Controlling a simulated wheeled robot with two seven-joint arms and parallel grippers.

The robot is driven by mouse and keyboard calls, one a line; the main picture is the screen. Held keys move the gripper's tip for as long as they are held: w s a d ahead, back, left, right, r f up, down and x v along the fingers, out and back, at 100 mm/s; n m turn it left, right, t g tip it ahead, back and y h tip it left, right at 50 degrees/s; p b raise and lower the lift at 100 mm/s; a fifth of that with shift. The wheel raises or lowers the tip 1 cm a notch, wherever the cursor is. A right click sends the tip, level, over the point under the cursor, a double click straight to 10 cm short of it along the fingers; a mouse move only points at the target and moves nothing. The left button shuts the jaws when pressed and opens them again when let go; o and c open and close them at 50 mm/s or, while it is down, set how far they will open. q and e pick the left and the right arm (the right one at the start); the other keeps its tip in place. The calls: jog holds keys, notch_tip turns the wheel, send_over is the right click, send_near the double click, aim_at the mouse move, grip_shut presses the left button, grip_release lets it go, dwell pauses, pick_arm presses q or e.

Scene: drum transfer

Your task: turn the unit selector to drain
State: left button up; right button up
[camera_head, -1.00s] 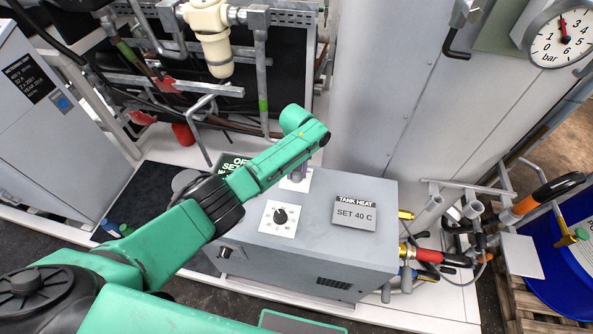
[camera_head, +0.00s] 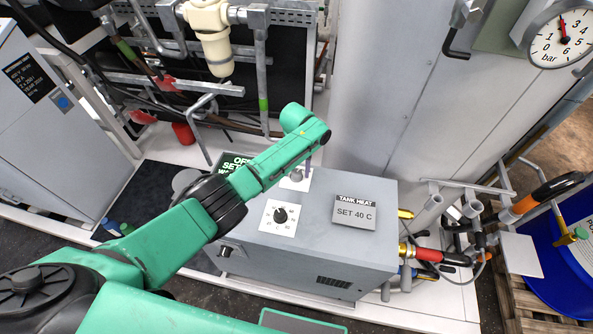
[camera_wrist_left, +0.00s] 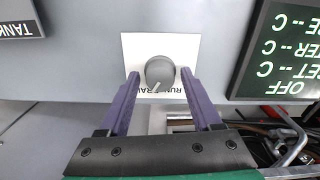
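The unit selector is a grey round knob (camera_wrist_left: 160,70) on a white plate (camera_wrist_left: 189,45) in the left wrist view. Its pale pointer mark points down and slightly left there. Lettering below it is upside down and partly hidden by the knob and fingers; I cannot tell which word the mark meets. My left gripper (camera_wrist_left: 159,76) is open, its purple fingers on either side of the knob with gaps visible. In the head view the knob (camera_head: 296,175) and its plate show partly beyond my left arm; one purple finger shows just above them. My right gripper is out of view.
The grey box (camera_head: 340,253) carries a heat dial (camera_head: 281,215) and a TANK HEAT sign (camera_head: 354,212). A dark display (camera_wrist_left: 285,50) stands close beside the plate. Pipes and hoses (camera_head: 430,255) crowd the box's right side. A pressure gauge (camera_head: 561,37) is at upper right.

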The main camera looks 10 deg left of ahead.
aim_at(296, 172)
pick_arm(q)
jog(key=shift+s, duration=0.1)
jog(key=shift+r, duration=0.3)
notch_tip(296, 172, up, 14)
jog(key=b, duration=0.1)
jog(key=shift+f, duration=0.1)
dwell(0.4)
